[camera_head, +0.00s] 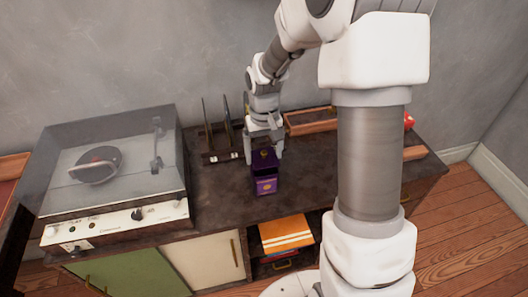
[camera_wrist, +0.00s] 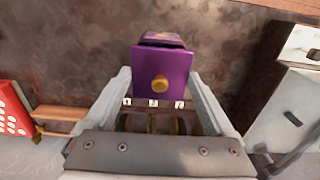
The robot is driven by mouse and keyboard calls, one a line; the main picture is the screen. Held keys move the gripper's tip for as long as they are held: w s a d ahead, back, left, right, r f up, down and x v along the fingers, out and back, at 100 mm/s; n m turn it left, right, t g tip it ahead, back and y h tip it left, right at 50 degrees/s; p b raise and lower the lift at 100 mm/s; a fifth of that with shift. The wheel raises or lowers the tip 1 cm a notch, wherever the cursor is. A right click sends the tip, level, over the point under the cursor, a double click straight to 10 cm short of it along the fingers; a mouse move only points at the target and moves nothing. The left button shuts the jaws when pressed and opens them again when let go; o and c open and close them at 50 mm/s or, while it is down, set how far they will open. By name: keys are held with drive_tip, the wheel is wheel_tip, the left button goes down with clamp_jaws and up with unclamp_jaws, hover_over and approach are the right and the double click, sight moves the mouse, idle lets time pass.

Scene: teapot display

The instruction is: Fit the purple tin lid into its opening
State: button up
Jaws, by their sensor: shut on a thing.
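The purple tin (camera_head: 266,188) stands upright on the dark cabinet top, with a gold label on its front. Its purple lid (camera_wrist: 160,68) has a gold knob and shows large in the wrist view, between my fingers. The tin's body (camera_wrist: 163,36) shows only as a narrow strip beyond the lid. My gripper (camera_head: 264,150) points down over the tin and is shut on the lid by its sides; it also shows in the wrist view (camera_wrist: 160,82). The lid is over the tin's top, but I cannot tell whether it is seated or slightly above the opening.
A record player (camera_head: 115,175) with a clear cover stands left of the tin. A dark rack (camera_head: 222,155) stands behind it. A wooden tray (camera_head: 308,128) lies at the back right. A red object with white dots (camera_wrist: 14,112) is at the wrist view's left. Cabinet top is bare around the tin.

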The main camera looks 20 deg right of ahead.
drive_tip(key=shift+f, duration=0.2)
idle(0.4)
drive_tip(key=shift+f+b, duration=0.45)
drive_tip(key=shift+f, duration=0.05)
drive_tip(key=shift+f, duration=0.1)
idle(0.7)
drive_tip(key=shift+f+b, duration=0.3)
drive_tip(key=shift+f, duration=0.15)
drive_tip(key=shift+f, duration=0.2)
idle(0.4)
drive_tip(key=o, duration=1.1)
drive_tip(key=shift+r, duration=0.1)
